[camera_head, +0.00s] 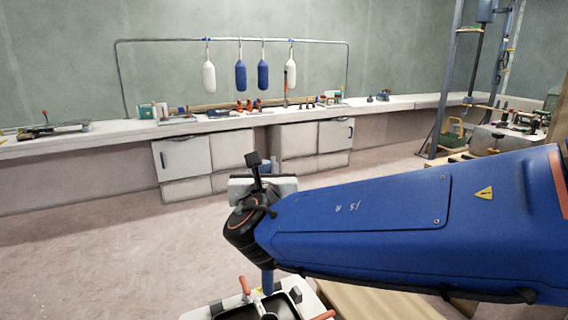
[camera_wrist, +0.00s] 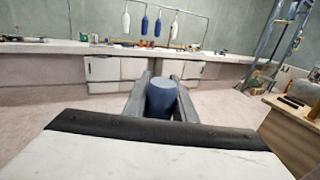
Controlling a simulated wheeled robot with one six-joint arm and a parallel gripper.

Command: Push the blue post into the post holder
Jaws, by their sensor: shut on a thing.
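The blue post (camera_wrist: 162,98) stands between the two grey fingers of my gripper (camera_wrist: 162,88) in the wrist view, with its round top facing up. My gripper is shut on it.
A light board (camera_head: 214,310) with red-handled clamps (camera_head: 245,285) lies at the bottom of the head view. A long workbench (camera_head: 120,131) with tools and white cabinets (camera_head: 183,157) runs along the far wall. Blue and white fenders (camera_head: 240,75) hang above it. The floor between is clear.

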